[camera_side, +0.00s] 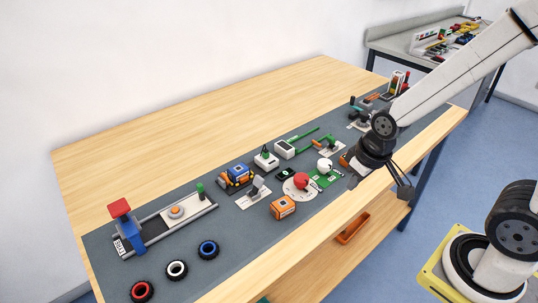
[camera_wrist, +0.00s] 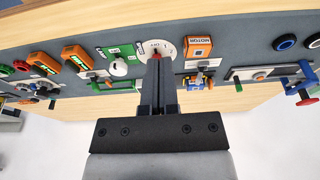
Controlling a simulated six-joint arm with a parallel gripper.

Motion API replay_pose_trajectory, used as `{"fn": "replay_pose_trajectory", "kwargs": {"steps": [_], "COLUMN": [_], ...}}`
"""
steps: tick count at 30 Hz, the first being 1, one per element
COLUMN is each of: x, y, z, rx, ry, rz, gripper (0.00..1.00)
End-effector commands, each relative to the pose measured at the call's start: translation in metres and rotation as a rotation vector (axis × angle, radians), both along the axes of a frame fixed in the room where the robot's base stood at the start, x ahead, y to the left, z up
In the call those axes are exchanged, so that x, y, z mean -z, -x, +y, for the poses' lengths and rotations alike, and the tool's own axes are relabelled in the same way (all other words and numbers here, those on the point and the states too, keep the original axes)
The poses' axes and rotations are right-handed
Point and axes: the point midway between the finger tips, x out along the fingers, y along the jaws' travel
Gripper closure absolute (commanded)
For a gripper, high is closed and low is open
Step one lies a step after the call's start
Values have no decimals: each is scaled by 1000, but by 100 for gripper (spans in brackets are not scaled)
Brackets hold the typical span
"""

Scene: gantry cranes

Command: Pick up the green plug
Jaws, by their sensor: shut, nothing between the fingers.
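No single piece is plainly the green plug. A small upright green piece (camera_side: 199,189) stands at the right end of a grey rail; it also shows in the wrist view (camera_wrist: 285,85). Other green parts (camera_side: 304,137) lie on the mat behind the white knob, one long and thin; they also show in the wrist view (camera_wrist: 112,88). My gripper (camera_side: 353,181) is over the near side of the mat, well right of the rail. In the wrist view, its two grey fingers (camera_wrist: 157,62) are together and empty, covering part of a white dial.
A grey mat (camera_side: 105,265) covers the table front. A red knob (camera_side: 301,181), a white knob (camera_side: 324,164) and an orange box (camera_side: 282,208) stand near my gripper. Several tyres (camera_side: 208,249) lie at front left. The table's back wood (camera_side: 200,125) is clear.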

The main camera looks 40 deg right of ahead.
Motion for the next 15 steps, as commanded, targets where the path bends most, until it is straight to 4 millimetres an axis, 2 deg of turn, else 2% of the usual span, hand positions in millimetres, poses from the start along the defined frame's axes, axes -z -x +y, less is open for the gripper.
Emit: {"fn": "replay_pose_trajectory", "kwargs": {"steps": [8, 9, 11, 12, 15], "x": [0, 0, 0, 0, 0], "y": [0, 0, 0, 0, 0], "z": [0, 0, 0, 0, 0], "rx": [0, 0, 0, 0, 0], "ry": [0, 0, 0, 0, 0], "rz": [0, 0, 0, 0, 0], "gripper": [100, 94, 75, 62, 32]}}
